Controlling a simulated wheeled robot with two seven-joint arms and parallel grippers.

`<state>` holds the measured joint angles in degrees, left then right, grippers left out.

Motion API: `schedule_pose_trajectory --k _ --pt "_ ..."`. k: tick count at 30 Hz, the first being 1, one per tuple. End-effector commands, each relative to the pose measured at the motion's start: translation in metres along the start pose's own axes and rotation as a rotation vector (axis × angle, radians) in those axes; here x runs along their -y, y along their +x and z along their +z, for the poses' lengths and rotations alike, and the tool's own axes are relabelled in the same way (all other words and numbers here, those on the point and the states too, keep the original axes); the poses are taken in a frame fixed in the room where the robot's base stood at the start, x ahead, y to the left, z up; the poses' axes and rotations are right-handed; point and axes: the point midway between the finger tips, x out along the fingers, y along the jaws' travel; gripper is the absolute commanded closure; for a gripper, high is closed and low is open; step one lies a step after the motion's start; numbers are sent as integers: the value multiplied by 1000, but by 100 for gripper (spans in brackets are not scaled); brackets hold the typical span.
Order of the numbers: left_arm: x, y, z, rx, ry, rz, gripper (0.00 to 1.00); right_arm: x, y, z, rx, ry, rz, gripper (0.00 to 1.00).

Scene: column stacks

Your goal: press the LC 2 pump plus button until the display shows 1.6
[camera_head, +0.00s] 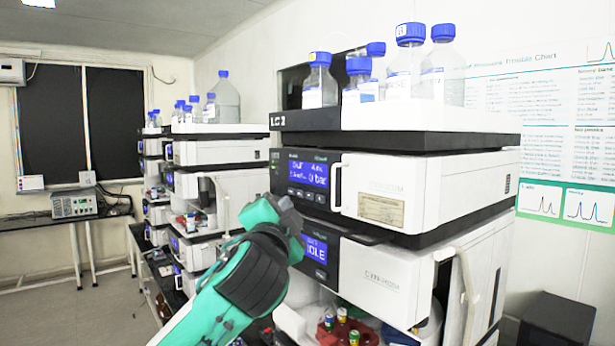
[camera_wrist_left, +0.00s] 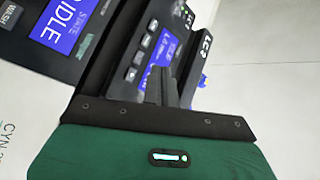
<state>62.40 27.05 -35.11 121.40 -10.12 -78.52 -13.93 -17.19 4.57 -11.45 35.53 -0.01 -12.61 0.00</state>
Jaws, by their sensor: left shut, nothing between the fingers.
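The LC 2 pump (camera_head: 400,185) is the upper module of the near stack, under the "LC 2" label (camera_head: 278,121). Its blue display (camera_head: 308,172) is lit; the small digits are too blurred to read surely. A row of small buttons (camera_head: 306,194) lies below the display; I cannot tell which is plus. The wrist view shows the pump display (camera_wrist_left: 162,46) and buttons (camera_wrist_left: 139,57) tilted. My left gripper (camera_head: 284,204) is shut and empty, in front of the stack, just below left of the buttons. In the wrist view its fingers (camera_wrist_left: 163,86) partly cover the pump panel; contact cannot be told.
The module below has an "IDLE" display (camera_head: 315,249), partly behind my left arm. Blue-capped bottles (camera_head: 410,65) stand in the tray on top. A door handle (camera_head: 337,185) juts out right of the pump display. Another stack (camera_head: 205,180) stands behind left.

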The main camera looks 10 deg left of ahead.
Motion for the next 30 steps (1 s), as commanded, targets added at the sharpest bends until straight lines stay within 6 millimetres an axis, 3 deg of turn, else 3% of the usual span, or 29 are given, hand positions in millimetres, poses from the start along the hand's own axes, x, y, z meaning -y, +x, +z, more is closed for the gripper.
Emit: schedule_pose_trajectory --k 21,26,30 --pt "-4 0 2 3 -4 8 100 0 0 0 0 0 0 64" --pt "-40 -7 21 35 -40 79 100 0 0 0 0 0 0 64" --pt "-94 -22 53 94 -102 188 100 0 0 0 0 0 0 64"
